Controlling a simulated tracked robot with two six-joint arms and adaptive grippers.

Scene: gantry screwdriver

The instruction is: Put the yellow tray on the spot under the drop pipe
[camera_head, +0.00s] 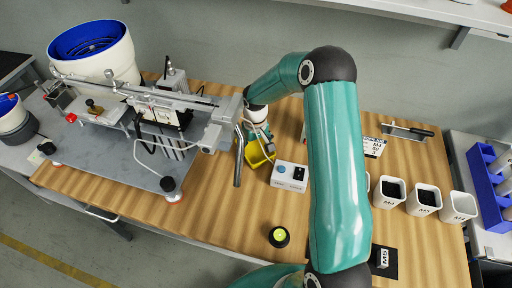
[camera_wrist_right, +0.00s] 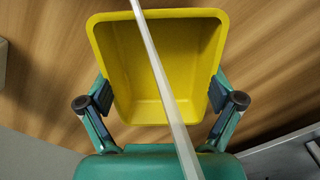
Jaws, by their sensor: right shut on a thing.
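The yellow tray (camera_head: 256,157) is at the middle of the wooden bench, just right of the grey drop pipe (camera_head: 238,165). My right gripper (camera_head: 261,140) is shut on the tray, partly hidden by the tray and pipe. In the right wrist view the tray (camera_wrist_right: 166,110) looks empty inside, with one finger pad of my gripper (camera_wrist_right: 159,95) against each side wall. A thin pale bar (camera_wrist_right: 160,70) crosses in front of the tray there. I cannot tell whether the tray touches the bench. The spot under the pipe is not clearly visible. My left gripper is not in view.
The gantry machine (camera_head: 155,108) stands on a grey plate to the left. A control box (camera_head: 289,176) with a blue button is close to the tray's right. Several white cups (camera_head: 424,200) stand at the right.

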